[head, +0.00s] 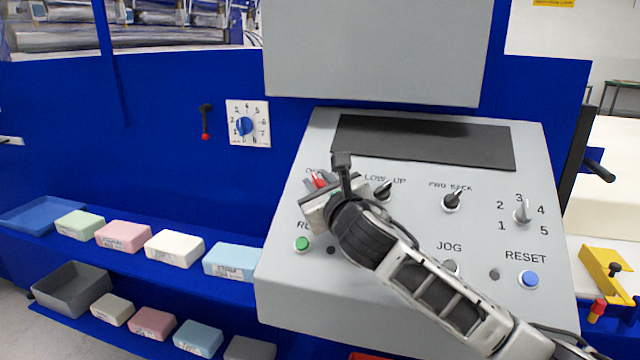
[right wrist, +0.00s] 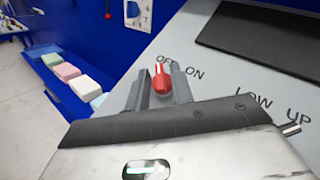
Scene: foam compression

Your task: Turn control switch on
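The control switch is a red knob (head: 318,179) at the upper left of the grey control panel. In the right wrist view the red knob (right wrist: 161,79) stands below the OFF and ON labels, its narrow end pointing up the picture. My right gripper (head: 322,184) is over the knob, with one grey finger on each side of it. In the right wrist view the gripper (right wrist: 160,82) is open, with a gap at the left finger; whether the right finger touches the knob I cannot tell. The gripper hides part of the OFF/ON label in the head view. My left gripper is not in view.
The grey panel (head: 300,285) also carries a LOW/UP switch (head: 383,190), a FWD/BACK switch (head: 452,200), a numbered selector (head: 521,212), a green button (head: 302,244) and a blue RESET button (head: 528,280). Foam blocks (head: 175,248) line blue shelves at left.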

